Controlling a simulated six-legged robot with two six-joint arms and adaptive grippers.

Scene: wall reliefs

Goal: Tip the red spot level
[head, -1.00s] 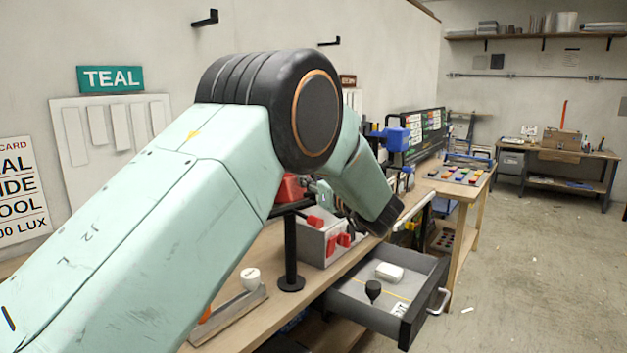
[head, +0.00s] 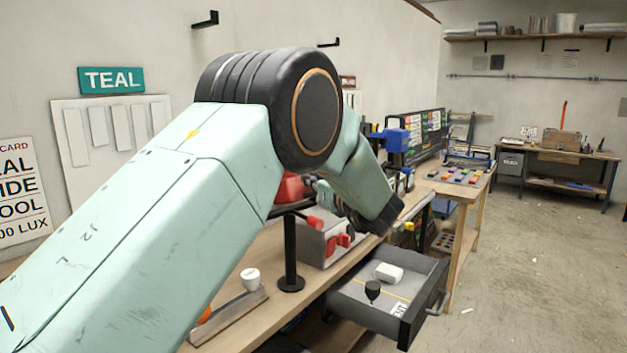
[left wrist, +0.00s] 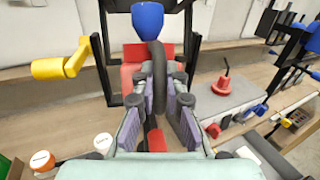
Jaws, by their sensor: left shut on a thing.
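The red spot (head: 288,188) shows in the head view on a black post with a round foot, partly hidden behind my left arm. In the left wrist view its red body (left wrist: 132,78) lies behind the fingers, with a dark curved bar in front of it. My left gripper (left wrist: 160,85) is shut on this bar, one finger on each side. I cannot tell the spot's exact tilt. My right gripper is out of view.
A grey box with red knobs (head: 318,240) stands on the bench right of the post. An open drawer (head: 345,308) juts out below, holding a white block (head: 388,272) and a dark object. A white cup (head: 251,279) stands near the bench edge.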

